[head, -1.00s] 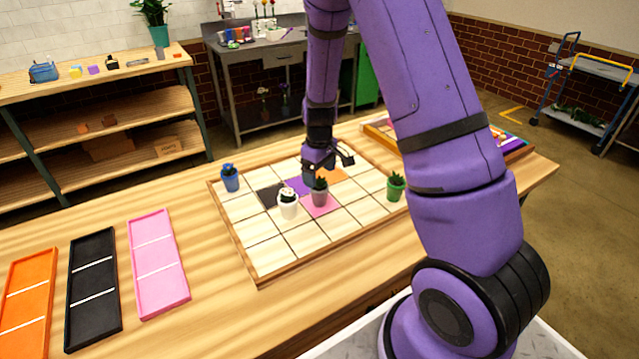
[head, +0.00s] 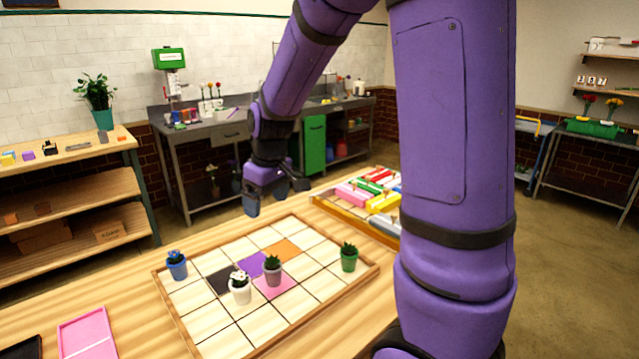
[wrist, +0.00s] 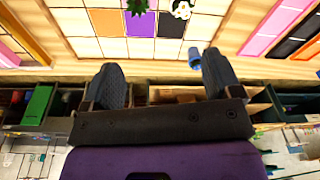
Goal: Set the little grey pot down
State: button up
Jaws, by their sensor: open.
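The little grey pot (head: 273,276) holds a dark green plant and stands upright on the pink square of the grid board (head: 330,318). A white pot (head: 240,292) with a white flower stands close to its left. My gripper (head: 276,194) is open and empty, raised above the far edge of the board, apart from the grey pot. In the wrist view its two fingers (wrist: 157,88) are wide apart with nothing between them. A plant top, probably the grey pot's, is cut off at that view's upper edge.
A blue pot (head: 177,266) stands at the board's left corner and a green pot (head: 348,258) on its right side. A tray of coloured blocks (head: 372,195) lies behind. A pink tray (head: 87,335) is at the front left. Several board squares are bare.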

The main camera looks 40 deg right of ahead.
jog(key=s+a+r+m+t, duration=0.1)
jog(key=s+a+r+t, duration=0.1)
jog(key=s+r, duration=0.5)
jog(key=s+a+r+m+t, duration=0.1)
jog(key=s+r, duration=0.5)
jog(key=s, duration=1)
jog(key=shift+a+r+m+t+h, duration=0.3)
jog(key=shift+a+r+m+t, duration=0.1)
jog(key=shift+a+m, duration=0.25)
jog(key=shift+w, duration=0.1)
